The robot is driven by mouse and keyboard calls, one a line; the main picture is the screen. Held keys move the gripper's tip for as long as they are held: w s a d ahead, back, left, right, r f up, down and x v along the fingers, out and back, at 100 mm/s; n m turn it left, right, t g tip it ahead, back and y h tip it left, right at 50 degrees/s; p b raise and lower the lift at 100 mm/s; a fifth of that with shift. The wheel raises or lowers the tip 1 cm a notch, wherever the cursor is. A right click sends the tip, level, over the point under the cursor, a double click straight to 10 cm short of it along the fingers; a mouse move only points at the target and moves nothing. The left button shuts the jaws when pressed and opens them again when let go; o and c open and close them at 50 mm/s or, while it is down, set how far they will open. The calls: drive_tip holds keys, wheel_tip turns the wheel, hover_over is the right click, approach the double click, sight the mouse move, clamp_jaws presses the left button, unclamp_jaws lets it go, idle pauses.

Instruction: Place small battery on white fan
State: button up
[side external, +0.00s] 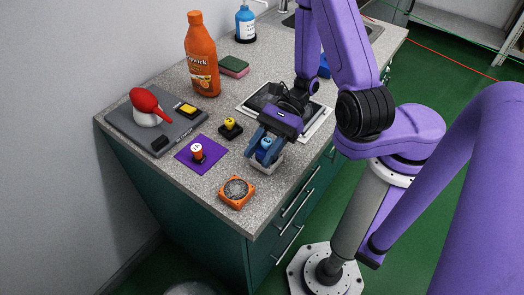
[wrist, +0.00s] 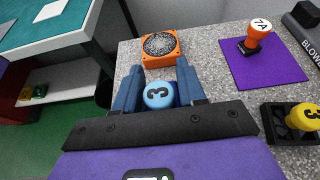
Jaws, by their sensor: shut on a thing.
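My gripper (side external: 264,146) has its blue fingers closed around a small blue round-topped piece marked 3 (wrist: 158,95); the blue top also shows in the side view (side external: 266,143). A pale square block (side external: 265,163) shows directly below the fingers; I cannot tell whether it belongs to the held piece or stands under it. A square fan with an orange frame and grey grille (side external: 236,191) sits near the counter's front corner, apart from my gripper; it also shows in the wrist view (wrist: 160,48). I see no clearly white fan and nothing clearly recognisable as a battery.
A yellow knob on a black base (side external: 230,127) stands left of my gripper. A red-and-white piece (side external: 197,152) stands on a purple mat (side external: 184,155). Behind are a grey board (side external: 125,122) with a red-handled item, an orange bottle (side external: 201,62) and a sponge (side external: 233,66).

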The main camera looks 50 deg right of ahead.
drive_tip(key=shift+f, duration=0.25)
drive_tip(key=shift+f, duration=0.15)
drive_tip(key=o, duration=1.1)
